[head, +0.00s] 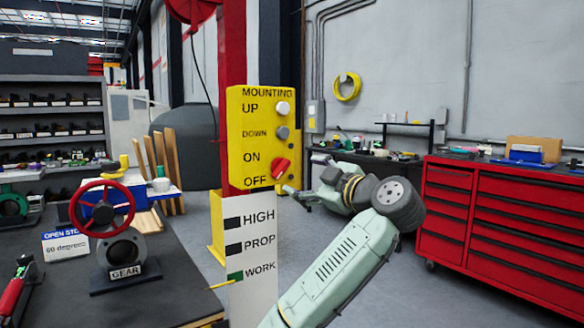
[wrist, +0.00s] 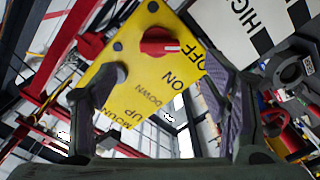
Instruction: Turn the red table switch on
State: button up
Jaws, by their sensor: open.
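The red switch (head: 281,168) is a rotary knob low on a yellow control box (head: 240,130), beside the ON and OFF labels. In the wrist view the red switch (wrist: 158,42) shows a white line pointing toward the OFF label. My gripper (head: 289,190) is close to the lower right of the switch in the head view, seen small and partly hidden by my wrist. In the wrist view my gripper (wrist: 162,72) is open and empty, its fingers spread to either side of the yellow box face (wrist: 125,75). I see no contact with the knob.
Two buttons, UP (head: 282,108) and DOWN (head: 282,132), sit above the switch. A white panel (head: 250,245) stands below the box. A dark table with a red handwheel (head: 102,207) is at left; a red tool cabinet (head: 500,215) is at right.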

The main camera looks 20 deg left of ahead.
aim_at(284, 171)
jog(key=p+x, duration=0.2)
jog(key=x, duration=0.5)
jog(key=shift+w+a+r+p, duration=0.1)
jog(key=shift+a+r+p, duration=0.15)
jog(key=shift+p, duration=0.15)
jog(key=shift+w+a+f, duration=0.25)
jog(key=shift+w+a, duration=0.15)
jog(key=shift+a, duration=0.05)
jog(key=shift+c, duration=0.4)
jog(key=c, duration=1.1)
